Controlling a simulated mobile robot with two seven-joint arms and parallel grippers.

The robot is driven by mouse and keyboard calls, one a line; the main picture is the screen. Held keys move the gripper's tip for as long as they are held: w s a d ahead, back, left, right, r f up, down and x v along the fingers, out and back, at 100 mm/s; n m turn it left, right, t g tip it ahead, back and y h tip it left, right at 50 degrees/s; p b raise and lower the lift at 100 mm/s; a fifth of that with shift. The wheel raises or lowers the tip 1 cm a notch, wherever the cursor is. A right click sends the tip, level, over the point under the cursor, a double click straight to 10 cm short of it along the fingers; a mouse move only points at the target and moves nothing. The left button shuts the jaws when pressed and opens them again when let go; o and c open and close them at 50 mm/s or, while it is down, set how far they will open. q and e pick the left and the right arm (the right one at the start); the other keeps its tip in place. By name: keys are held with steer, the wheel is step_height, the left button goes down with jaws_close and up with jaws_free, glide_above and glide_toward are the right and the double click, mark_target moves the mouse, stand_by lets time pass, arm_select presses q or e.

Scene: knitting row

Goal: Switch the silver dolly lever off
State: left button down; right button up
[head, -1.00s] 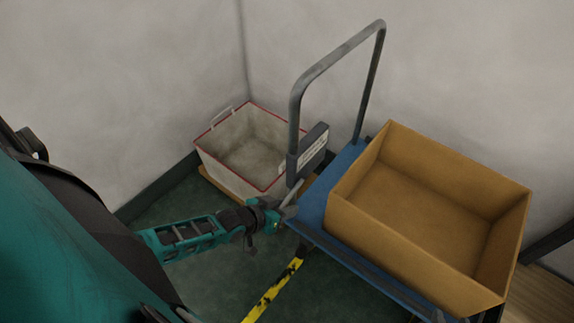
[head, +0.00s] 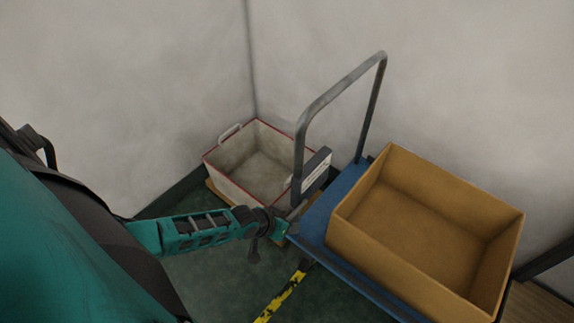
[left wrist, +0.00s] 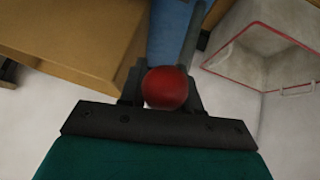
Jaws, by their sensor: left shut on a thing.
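The blue dolly (head: 318,217) stands at the right with its grey push handle (head: 337,90) upright. A short grey lever (head: 298,212) shows at its near left corner, below the handle's label plate; my gripper hides part of it. My left gripper (head: 284,226) reaches in from the left to that corner. In the left wrist view a round red knob (left wrist: 166,88) sits between the fingers of my left gripper (left wrist: 160,92), which is shut on it. The knob appears to be the lever's end, but the join is hidden. My right gripper is not in view.
An open cardboard box (head: 415,225) sits on the dolly. A white bin with a red rim (head: 222,172) stands in the corner behind my gripper, close to the handle. Yellow and black tape (head: 280,298) marks the green floor. Walls close off the back.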

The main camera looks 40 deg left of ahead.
arm_select(q)
steer(key=shift+s+d, duration=0.1)
steer(key=c, duration=1.1)
jaws_free()
steer(key=shift+r, duration=0.1)
steer(key=shift+s+r+p, duration=0.2)
steer(key=shift+r+p, duration=0.05)
steer(key=shift+p, duration=0.05)
steer(key=p+v, duration=0.1)
steer(key=v, duration=1.1)
steer(key=d+r+m+t, duration=0.1)
steer(key=d+r, duration=0.1)
steer(key=d, duration=0.3)
steer(key=s+d+r+m+t, duration=0.1)
steer(key=d+r+t, duration=0.1)
steer(key=d, duration=0.3)
steer(key=shift+s+d+r+m, duration=0.25)
steer(key=shift+r+m, duration=0.05)
steer(key=shift+r, duration=0.55)
